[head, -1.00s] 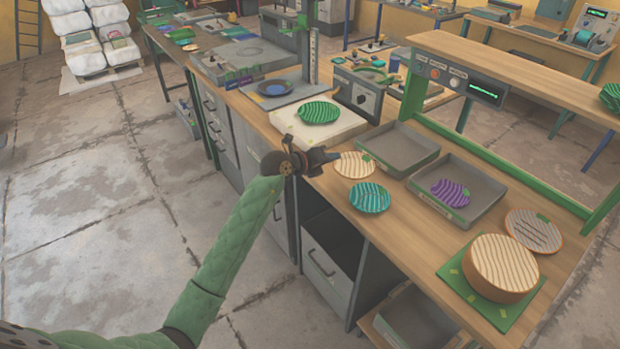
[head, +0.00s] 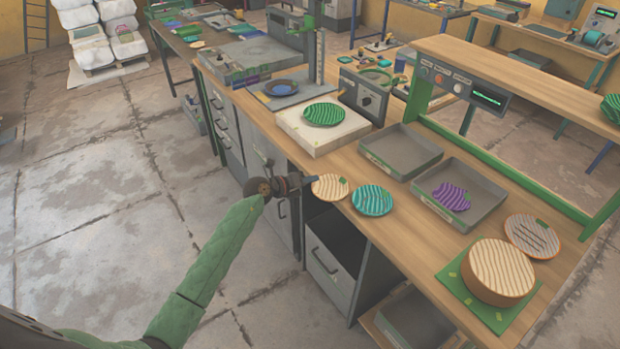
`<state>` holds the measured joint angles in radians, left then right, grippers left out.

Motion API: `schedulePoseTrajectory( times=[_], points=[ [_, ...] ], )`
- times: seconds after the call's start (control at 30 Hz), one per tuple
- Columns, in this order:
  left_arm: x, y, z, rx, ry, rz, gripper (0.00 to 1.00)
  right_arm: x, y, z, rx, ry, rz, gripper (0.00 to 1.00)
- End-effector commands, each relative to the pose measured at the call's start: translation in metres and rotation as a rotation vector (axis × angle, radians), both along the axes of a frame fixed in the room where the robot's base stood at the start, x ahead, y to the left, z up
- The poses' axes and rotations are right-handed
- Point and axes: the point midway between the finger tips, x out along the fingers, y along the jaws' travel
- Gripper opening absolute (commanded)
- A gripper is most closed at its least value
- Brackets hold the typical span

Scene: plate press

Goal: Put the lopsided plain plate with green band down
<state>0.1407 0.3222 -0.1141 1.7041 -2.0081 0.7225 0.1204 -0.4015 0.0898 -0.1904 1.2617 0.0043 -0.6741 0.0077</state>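A cream plate with wavy lines and a small green mark (head: 331,188) is at the near edge of the workbench. My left gripper (head: 309,182) comes in from the left and appears shut on this plate's left rim. I cannot tell whether the plate touches the bench top or is slightly above it. A teal striped plate (head: 373,201) lies just right of it. A stack of cream plates (head: 499,270) stands on a green mat (head: 511,315) at the right. My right gripper is not in view.
A grey tray (head: 428,160) looks empty; another tray (head: 490,187) holds a purple lopsided plate (head: 451,196). A green plate (head: 324,114) sits on a white block (head: 305,135). A grey-orange plate (head: 533,236) lies beside the stack. Bench (head: 410,240) is clear between teal plate and mat.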

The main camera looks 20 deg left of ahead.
Motion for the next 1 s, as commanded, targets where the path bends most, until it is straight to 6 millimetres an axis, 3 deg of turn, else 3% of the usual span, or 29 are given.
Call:
schedulePoseTrajectory(
  times=[0.33, 0.47, 0.8, 0.93, 1.0],
  points=[
    [0.000, 0.000, -0.003, 0.000, 0.000, 0.000, 0.00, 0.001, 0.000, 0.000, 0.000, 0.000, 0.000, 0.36],
    [0.000, 0.000, -0.003, -0.001, -0.001, -0.001, 0.24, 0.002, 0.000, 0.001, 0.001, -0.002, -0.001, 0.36],
    [0.000, 0.000, 0.001, -0.001, -0.001, -0.001, 0.24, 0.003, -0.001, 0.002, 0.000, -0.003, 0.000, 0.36],
    [-0.009, 0.007, 0.001, 0.000, 0.000, 0.000, 0.24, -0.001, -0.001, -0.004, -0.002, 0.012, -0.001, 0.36],
    [-0.018, 0.014, 0.003, 0.002, 0.000, -0.001, 0.24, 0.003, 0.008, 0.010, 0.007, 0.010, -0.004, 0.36]
  ],
)
